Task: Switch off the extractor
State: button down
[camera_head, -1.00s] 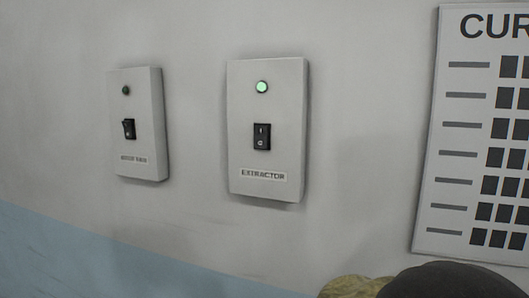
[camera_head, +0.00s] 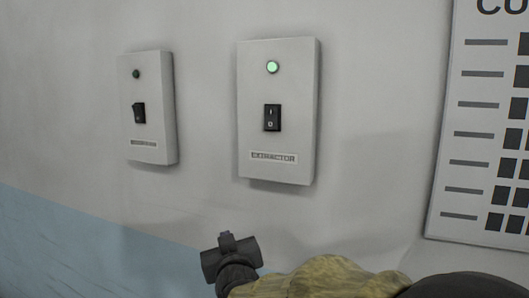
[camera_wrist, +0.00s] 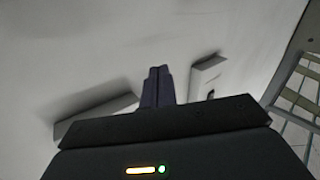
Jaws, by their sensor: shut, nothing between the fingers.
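The extractor box (camera_head: 290,140) is a pale wall panel in the head view, labelled EXTRACTOR. Its round lamp (camera_head: 272,67) glows green, and below it is a black rocker switch (camera_head: 272,118). My gripper (camera_head: 227,238) is below and left of this box in the head view, apart from it. In the wrist view its fingers (camera_wrist: 157,86) are closed together with nothing between them. Two pale boxes lie either side of the fingers there, one at left (camera_wrist: 95,115) and one at right (camera_wrist: 208,72); I cannot tell which is the extractor's.
A similar box (camera_head: 150,80) is on the wall to the left, with a dark lamp and its own black switch; its label is blurred. A printed chart (camera_head: 480,130) hangs at right. The wall between is bare. A rack-like frame (camera_wrist: 300,95) shows at the wrist view's right edge.

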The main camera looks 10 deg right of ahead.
aim_at(270, 120)
jog(key=s+d+r+m+t+h+b, duration=0.1)
jog(key=s+r+m+h, duration=0.3)
jog(key=r+h, duration=0.3)
jog(key=s+d+r+m+t+h+b, duration=0.1)
jog(key=s+r+m+h, duration=0.3)
jog(key=r+h, duration=0.4)
notch_tip(270, 120, up, 3)
jog(key=shift+s+f+m+t, duration=0.1)
jog(key=shift+s+m+t, duration=0.1)
jog(key=shift+m+t, duration=0.55)
jog(key=shift+w, duration=0.1)
jog(key=p+x, duration=0.2)
jog(key=x, duration=0.2)
jog(key=f+p+x, duration=0.1)
jog(key=p+x, duration=0.2)
jog(key=x, duration=0.1)
jog(key=w+p+x, duration=0.1)
jog(key=p+x, duration=0.1)
jog(key=x, duration=0.2)
jog(key=shift+w+d+f+p, duration=0.2)
jog(key=shift+d+p, duration=0.1)
jog(key=shift+d, duration=0.25)
jog(key=shift+w+d+f, duration=0.15)
jog(key=shift+w+f, duration=0.05)
jog(key=shift+f+b, duration=0.15)
jog(key=shift+b, duration=0.15)
